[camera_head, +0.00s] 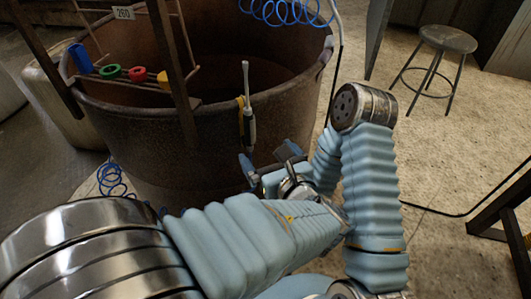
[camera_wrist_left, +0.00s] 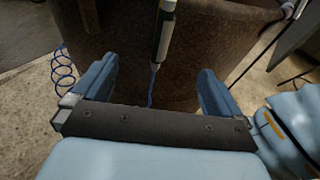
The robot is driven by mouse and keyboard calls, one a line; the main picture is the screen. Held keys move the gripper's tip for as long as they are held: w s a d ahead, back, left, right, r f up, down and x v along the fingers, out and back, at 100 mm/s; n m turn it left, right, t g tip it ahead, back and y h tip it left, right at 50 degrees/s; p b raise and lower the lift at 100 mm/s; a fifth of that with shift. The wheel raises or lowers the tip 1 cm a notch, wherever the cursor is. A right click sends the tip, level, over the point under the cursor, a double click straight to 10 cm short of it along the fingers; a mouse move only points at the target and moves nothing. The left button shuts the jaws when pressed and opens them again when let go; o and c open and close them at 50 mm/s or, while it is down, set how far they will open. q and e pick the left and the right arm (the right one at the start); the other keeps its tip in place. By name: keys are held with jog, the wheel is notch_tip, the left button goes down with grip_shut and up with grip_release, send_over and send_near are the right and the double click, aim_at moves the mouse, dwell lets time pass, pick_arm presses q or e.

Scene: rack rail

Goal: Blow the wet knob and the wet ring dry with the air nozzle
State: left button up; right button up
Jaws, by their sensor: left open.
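The air nozzle (camera_head: 248,112), a slim grey and white wand with a dark grip, hangs upright against the vat's outer wall beside a yellow part. In the left wrist view the nozzle (camera_wrist_left: 164,32) is ahead, between my fingers and beyond them, with a thin blue hose below. My left gripper (camera_head: 270,164) is open and empty just below the nozzle; its blue fingers show in the wrist view (camera_wrist_left: 155,88). A green ring-like part (camera_head: 110,71), a red one (camera_head: 137,73) and a small yellow one (camera_head: 163,79) sit on the rail. I cannot tell which are wet. My right gripper is hidden.
A big rusty vat (camera_head: 150,125) stands ahead, with a dark post in front. A blue part (camera_head: 80,57) is at the rail's left. Blue coiled hose (camera_head: 285,10) hangs above. A stool (camera_head: 447,40) stands back right. My right arm is close beside my left gripper.

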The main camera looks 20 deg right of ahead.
aim_at(250, 118)
pick_arm(q)
jog(key=b+x, duration=0.3)
jog(key=x, duration=0.7)
jog(key=shift+w+f, duration=0.15)
jog(key=shift+w, duration=0.1)
jog(key=shift+x, duration=0.9)
jog(key=shift+c, duration=0.5)
jog(key=c, duration=1.4)
jog(key=shift+r, duration=0.25)
jog(key=shift+w+r+p, duration=0.1)
jog(key=shift+r+p, duration=1.3)
jog(key=shift+r, duration=0.55)
